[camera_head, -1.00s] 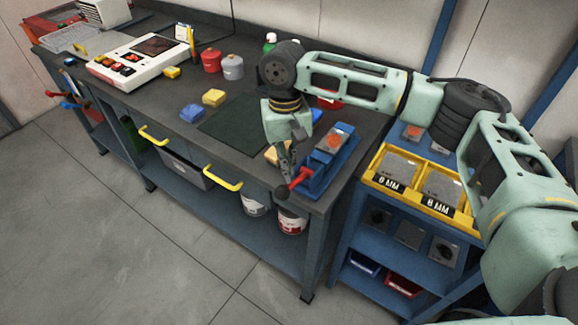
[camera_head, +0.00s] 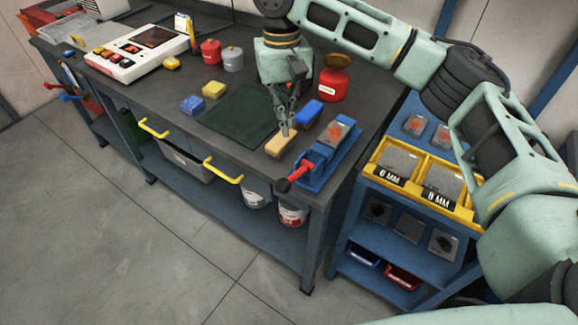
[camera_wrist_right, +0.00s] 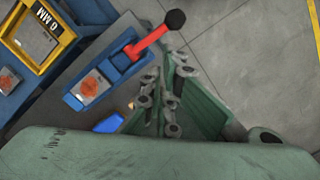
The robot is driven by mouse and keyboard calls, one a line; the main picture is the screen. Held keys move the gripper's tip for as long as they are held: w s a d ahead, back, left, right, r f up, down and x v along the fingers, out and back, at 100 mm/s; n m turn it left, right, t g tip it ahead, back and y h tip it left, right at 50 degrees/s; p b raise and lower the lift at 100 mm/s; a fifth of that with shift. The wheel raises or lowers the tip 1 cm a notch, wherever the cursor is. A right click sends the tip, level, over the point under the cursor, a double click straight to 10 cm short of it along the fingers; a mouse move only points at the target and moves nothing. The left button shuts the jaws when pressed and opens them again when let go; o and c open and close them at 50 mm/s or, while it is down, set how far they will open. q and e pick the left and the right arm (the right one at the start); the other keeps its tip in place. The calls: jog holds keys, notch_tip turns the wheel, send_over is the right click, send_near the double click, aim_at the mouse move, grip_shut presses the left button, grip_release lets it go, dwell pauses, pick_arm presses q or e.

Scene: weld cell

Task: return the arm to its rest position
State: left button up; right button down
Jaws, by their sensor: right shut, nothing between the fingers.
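My right arm comes in from the right in the head view. Its right gripper (camera_head: 286,130) points down above the workbench (camera_head: 345,165), with its fingers together and nothing between them. The fingertips appear just over or beside a tan block (camera_head: 279,144); I cannot tell whether they touch it. A blue vise (camera_head: 325,160) with a red handle (camera_head: 297,174) stands right of the gripper and holds a grey plate with an orange spot. In the right wrist view the gripper (camera_wrist_right: 166,85) is closed, with the vise (camera_wrist_right: 105,80) to its left. My left gripper is not in view.
Blue (camera_head: 308,113) and yellow (camera_head: 214,89) blocks and a red canister (camera_head: 333,84) stand on the bench. A white control panel (camera_head: 137,54) is at the left. A blue shelf at right carries yellow bins (camera_head: 421,188). The floor in front is clear.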

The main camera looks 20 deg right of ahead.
jog(key=shift+w+r, duration=0.2)
jog(key=shift+r, duration=0.35)
